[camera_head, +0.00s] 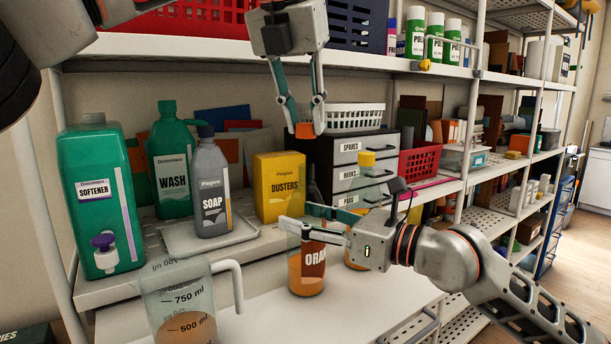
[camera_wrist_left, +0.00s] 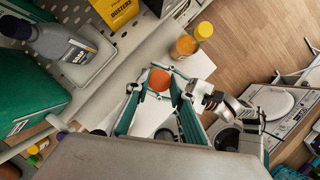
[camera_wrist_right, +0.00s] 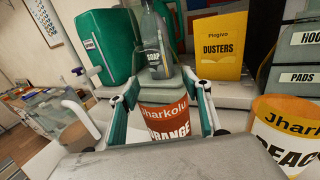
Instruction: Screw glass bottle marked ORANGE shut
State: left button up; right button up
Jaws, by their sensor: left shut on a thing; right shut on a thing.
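The glass bottle marked ORANGE (camera_head: 307,272) stands upright on the white work surface, with orange contents and an orange-brown label. My right gripper (camera_head: 290,224) is shut around its upper part. The right wrist view shows the label (camera_wrist_right: 167,122) between the fingers. My left gripper (camera_head: 305,128) is shut on an orange cap (camera_head: 304,131), held well above the bottle with a clear gap. The left wrist view shows the cap (camera_wrist_left: 159,80) between the fingertips.
A PEACH bottle (camera_wrist_right: 287,135) with a yellow cap (camera_head: 366,159) stands close on the right. A measuring jug (camera_head: 180,300) stands at front left. Softener (camera_head: 97,200), wash (camera_head: 170,165), soap (camera_head: 211,190) and a dusters box (camera_head: 279,187) stand behind. A shelf (camera_head: 200,50) runs overhead.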

aim_at(308, 164)
pick_arm(q)
jog(key=shift+f, duration=1.7)
jog(key=shift+f, duration=0.1)
jog(key=shift+f, duration=0.8)
jog(key=shift+f, duration=0.55)
pick_arm(e)
grip_shut()
pick_arm(q)
jog(key=m+h, duration=0.1)
jog(key=m, duration=0.1)
jog(key=m+g+h, duration=0.1)
jog(key=m, duration=0.2)
jog(key=shift+w+a, duration=0.1)
jog(key=shift+a, duration=0.05)
jog(key=m+g, duration=0.1)
jog(key=m, duration=0.1)
jog(key=m+g, duration=0.1)
jog(key=m, duration=0.1)
jog(key=shift+w+m+h, duration=0.1)
jog(key=shift+m+h, duration=0.3)
